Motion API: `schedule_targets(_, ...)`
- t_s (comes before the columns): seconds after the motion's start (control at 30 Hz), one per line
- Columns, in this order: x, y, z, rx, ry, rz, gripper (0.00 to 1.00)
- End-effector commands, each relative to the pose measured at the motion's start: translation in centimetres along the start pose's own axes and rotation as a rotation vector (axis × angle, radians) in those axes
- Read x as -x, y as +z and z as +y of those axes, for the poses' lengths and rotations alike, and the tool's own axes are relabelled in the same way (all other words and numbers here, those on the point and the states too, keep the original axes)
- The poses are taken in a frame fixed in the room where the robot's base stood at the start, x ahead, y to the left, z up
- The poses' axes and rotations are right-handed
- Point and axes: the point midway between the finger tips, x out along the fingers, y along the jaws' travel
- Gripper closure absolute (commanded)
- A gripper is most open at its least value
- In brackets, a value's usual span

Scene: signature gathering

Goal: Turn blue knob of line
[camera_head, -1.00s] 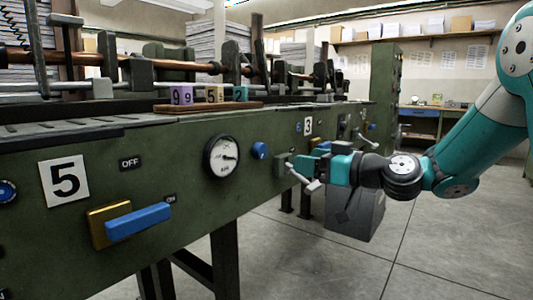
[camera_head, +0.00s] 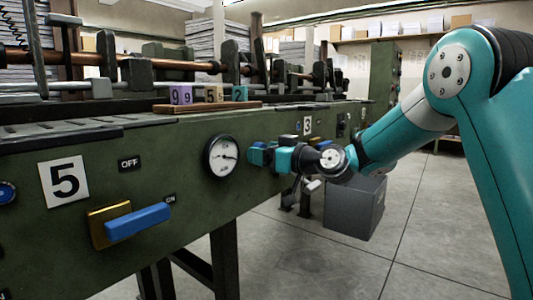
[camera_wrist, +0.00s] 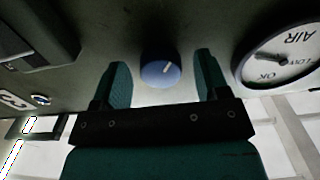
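The blue knob (camera_wrist: 160,71) is round with a white mark and sits on the green machine panel, between my two fingers in the wrist view. My gripper (camera_wrist: 161,78) is open, with one teal finger on each side of the knob and a visible gap on both sides. In the head view, my gripper (camera_head: 262,155) is at the panel just right of the air gauge and hides the knob. Whether the fingertips touch the panel cannot be told.
The round air gauge (camera_head: 220,157) is left of my gripper. A blue lever (camera_head: 138,222) on a yellow plate is further left, near a "5" plate (camera_head: 63,180). Number blocks (camera_head: 181,95) stand on top of the machine. A grey box (camera_head: 354,208) is on the floor below.

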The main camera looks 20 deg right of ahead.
Motion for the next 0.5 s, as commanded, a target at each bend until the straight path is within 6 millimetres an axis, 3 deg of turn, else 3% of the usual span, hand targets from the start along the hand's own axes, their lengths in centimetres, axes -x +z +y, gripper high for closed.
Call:
schedule_targets(0.03, 0.02, 0.0, 0.01, 0.0, 0.0, 0.0, 0.41)
schedule_targets(0.2, 0.05, -0.01, 0.03, 0.0, 0.001, 0.0, 0.8)
schedule_targets(0.5, 0.08, 0.2, 0.09, 0.034, 0.002, 0.002, 0.81)
